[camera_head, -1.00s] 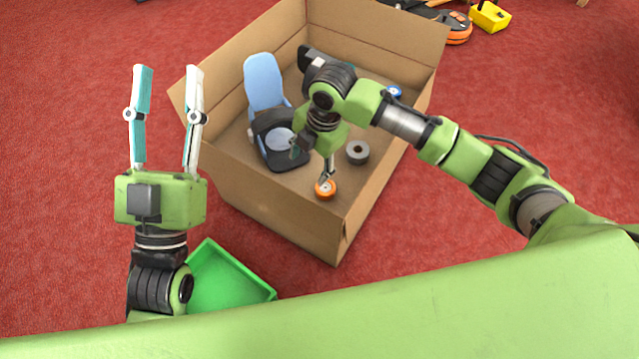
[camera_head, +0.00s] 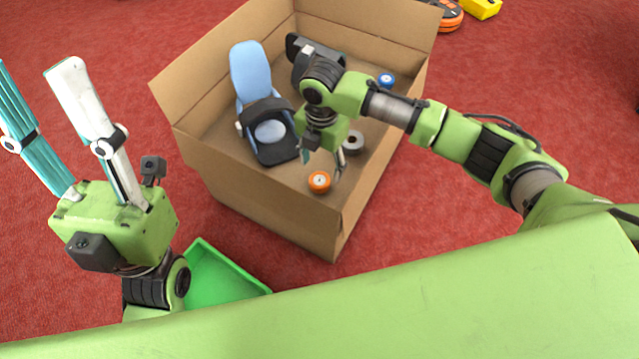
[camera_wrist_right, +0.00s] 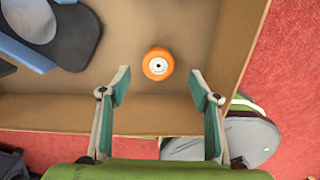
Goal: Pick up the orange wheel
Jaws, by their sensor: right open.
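The orange wheel (camera_head: 319,182) lies on the floor of the cardboard box, near its front corner. In the right wrist view the orange wheel (camera_wrist_right: 158,64) sits ahead of and between the open fingertips, apart from both. My right gripper (camera_head: 325,165) reaches down into the box just beside the wheel; its fingers are partly hidden by its own body. It also shows open and empty in the right wrist view (camera_wrist_right: 160,85). My left gripper (camera_head: 35,80) is open and empty, raised outside the box at the left.
The cardboard box (camera_head: 270,202) has tall walls close to the wheel. Inside are a blue and black chair-like item (camera_head: 248,75), a grey wheel (camera_head: 353,142) and a blue wheel (camera_head: 386,80). A green tray (camera_head: 215,275) stands in front. Red carpet surrounds the box.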

